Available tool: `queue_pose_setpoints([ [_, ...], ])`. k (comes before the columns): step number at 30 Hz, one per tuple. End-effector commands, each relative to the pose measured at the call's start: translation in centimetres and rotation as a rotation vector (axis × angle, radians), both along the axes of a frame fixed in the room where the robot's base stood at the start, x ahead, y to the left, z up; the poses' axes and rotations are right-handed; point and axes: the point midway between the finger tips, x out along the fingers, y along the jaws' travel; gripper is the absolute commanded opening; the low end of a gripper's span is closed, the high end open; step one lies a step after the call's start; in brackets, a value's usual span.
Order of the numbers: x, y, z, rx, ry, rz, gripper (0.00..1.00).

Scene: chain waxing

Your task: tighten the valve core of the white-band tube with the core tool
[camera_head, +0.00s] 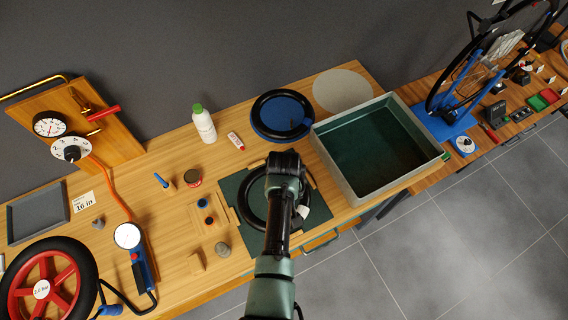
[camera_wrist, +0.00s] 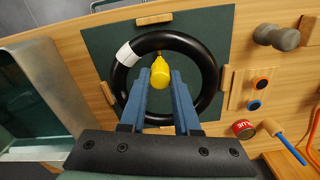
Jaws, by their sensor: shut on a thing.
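The white-band tube is a black ring (camera_wrist: 207,62) lying flat on a dark green mat (camera_wrist: 226,24). Its white band (camera_wrist: 130,54) shows at upper left in the wrist view, and the tube also shows in the head view (camera_head: 247,205), partly behind my arm. My gripper (camera_wrist: 161,80) has its blue fingers shut on a yellow tool (camera_wrist: 160,67), which I take to be the core tool. The tool is over the ring's inner edge, its narrow far end close to the tube. The valve is hidden, so I cannot tell whether they touch. In the head view my arm hides gripper and tool.
A grey-green basin (camera_head: 338,170) stands right of the mat. Another black tube lies on a blue disc (camera_head: 283,117) behind.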

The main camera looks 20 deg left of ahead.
Motion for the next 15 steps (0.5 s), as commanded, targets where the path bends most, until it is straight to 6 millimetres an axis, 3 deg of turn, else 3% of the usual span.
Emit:
queue_pose_setpoints([
  [15, 0.1, 0.0, 1.6, 0.0, -0.002, 0.001, 0.0],
])
